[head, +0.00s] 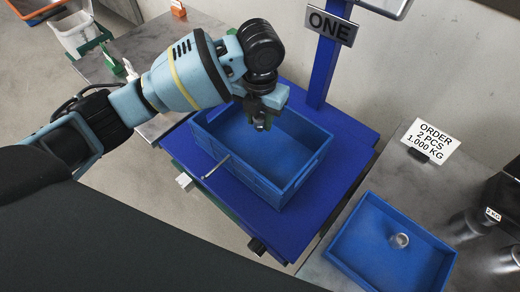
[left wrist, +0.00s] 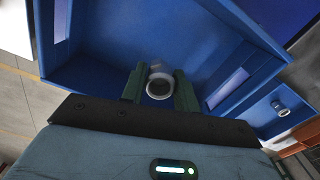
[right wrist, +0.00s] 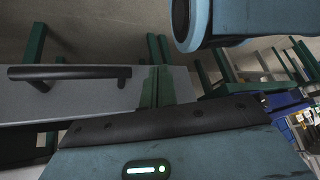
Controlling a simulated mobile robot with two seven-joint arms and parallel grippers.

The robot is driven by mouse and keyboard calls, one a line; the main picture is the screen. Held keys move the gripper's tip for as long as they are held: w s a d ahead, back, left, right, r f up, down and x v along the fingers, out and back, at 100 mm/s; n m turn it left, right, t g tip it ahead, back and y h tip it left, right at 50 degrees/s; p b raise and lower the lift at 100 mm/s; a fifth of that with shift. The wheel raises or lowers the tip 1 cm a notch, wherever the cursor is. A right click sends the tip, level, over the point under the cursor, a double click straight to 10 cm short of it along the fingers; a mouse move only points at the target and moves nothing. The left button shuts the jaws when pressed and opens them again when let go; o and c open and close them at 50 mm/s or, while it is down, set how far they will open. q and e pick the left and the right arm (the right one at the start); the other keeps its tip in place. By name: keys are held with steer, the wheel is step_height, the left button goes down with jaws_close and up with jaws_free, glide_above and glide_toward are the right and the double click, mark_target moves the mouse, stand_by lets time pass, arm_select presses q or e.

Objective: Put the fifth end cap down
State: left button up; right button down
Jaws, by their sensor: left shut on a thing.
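My left gripper (head: 262,122) reaches down over the big blue crate (head: 235,174) on the blue stand. It is shut on a grey, round end cap (left wrist: 159,87), which sits between the green fingertips in the left wrist view. The crate's walls (left wrist: 245,42) surround it in that view, and no other cap shows on the visible part of the crate floor. How far the held cap is above the floor I cannot tell. Another round metal piece (head: 400,241) lies in the small blue tray (head: 345,262) at the right. My right gripper (right wrist: 157,86) is shut and empty.
A card (head: 431,140) reading ORDER 2 PCS 1.000 KG stands behind the small tray. Dark and metal cylinders (head: 466,226) stand at the far right. A grey drawer with a black handle (right wrist: 70,74) faces my right gripper.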

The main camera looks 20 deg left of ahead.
arm_select(q)
steer(key=shift+f, duration=0.1)
steer(key=b, duration=0.1)
glide_above(259, 150)
step_height(259, 150, down, 5)
steer(key=shift+r, duration=0.2)
steer(key=shift+f+b, duration=0.5)
steer(key=shift+f, duration=2)
steer(key=shift+w+f, duration=0.1)
steer(key=shift+f, duration=0.15)
steer(key=o, duration=1)
